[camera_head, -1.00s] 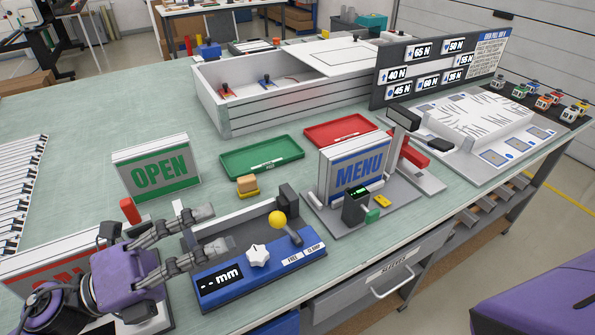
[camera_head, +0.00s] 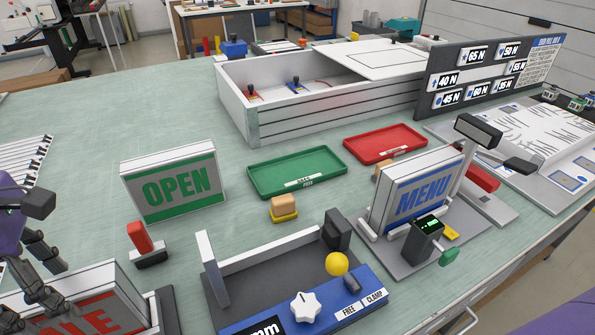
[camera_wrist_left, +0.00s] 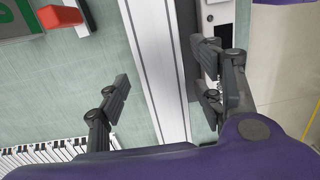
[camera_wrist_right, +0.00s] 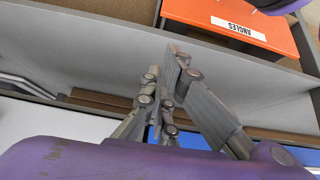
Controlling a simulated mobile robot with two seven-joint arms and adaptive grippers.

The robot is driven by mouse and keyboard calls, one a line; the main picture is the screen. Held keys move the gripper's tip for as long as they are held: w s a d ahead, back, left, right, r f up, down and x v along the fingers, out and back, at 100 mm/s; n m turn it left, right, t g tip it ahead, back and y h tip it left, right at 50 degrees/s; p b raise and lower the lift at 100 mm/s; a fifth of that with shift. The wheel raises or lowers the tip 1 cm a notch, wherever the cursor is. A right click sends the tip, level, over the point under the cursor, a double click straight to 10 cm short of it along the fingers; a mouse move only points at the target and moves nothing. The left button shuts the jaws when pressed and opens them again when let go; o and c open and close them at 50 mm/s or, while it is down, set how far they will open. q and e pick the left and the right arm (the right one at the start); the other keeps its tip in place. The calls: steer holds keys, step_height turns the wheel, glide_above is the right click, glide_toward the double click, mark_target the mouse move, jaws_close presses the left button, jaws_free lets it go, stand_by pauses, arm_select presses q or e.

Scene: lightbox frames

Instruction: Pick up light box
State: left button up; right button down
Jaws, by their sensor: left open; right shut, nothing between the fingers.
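A white-framed light box with red "SALE" lettering (camera_head: 85,312) stands at the lower left of the head view, partly cut off. My left gripper (camera_head: 52,285) is open above it, with its fingers pointing down around its upper edge. In the left wrist view the box's long white top edge (camera_wrist_left: 158,70) runs between the two spread fingers, with a gap on each side. An "OPEN" light box (camera_head: 178,185) and a "MENU" light box (camera_head: 415,195) stand upright on the bench. My right gripper (camera_wrist_right: 172,62) is shut and empty, shown only in the right wrist view.
A blue-fronted mm gauge fixture (camera_head: 345,305) sits right of the SALE box. A red-handled block (camera_head: 142,240) stands behind it. Green (camera_head: 300,172) and red (camera_head: 385,143) trays lie farther back.

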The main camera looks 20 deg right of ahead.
mark_target(74, 324)
arm_select(q)
steer(key=shift+a+f+y, duration=0.4)
steer(key=shift+a+f, duration=0.3)
steer(key=shift+f, duration=0.25)
steer(key=f, duration=0.7)
steer(key=shift+s+d+p, duration=0.1)
steer(key=shift+s+p, duration=0.15)
steer(key=shift+p, duration=0.05)
steer(key=shift+f, duration=0.6)
steer(key=c, duration=0.5)
jaws_close()
arm_select(e)
steer(key=shift+s+d+r+h, duration=0.1)
steer(key=shift+d+r+h, duration=0.2)
steer(key=shift+d+r, duration=0.2)
